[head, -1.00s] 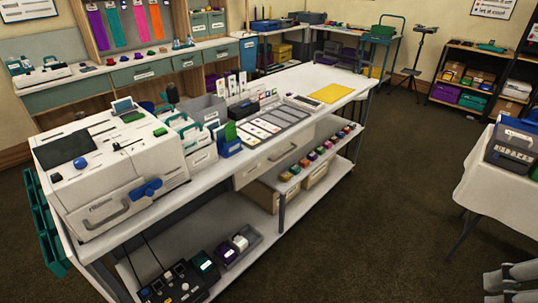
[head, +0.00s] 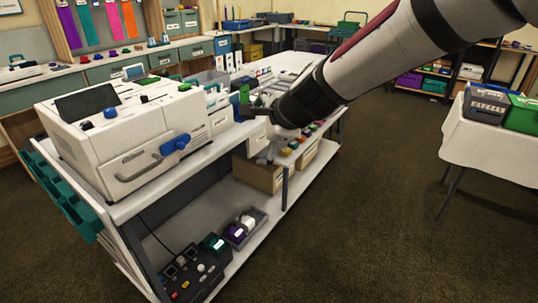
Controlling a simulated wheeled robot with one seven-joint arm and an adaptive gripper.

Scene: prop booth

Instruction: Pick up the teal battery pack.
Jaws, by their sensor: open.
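My arm reaches in from the upper right.
The bench top (head: 120,207) overhangs the lower shelf (head: 262,192). A large white machine (head: 130,135) stands on the bench. The dark floor in front is open; a white-clothed table (head: 490,140) is at right.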

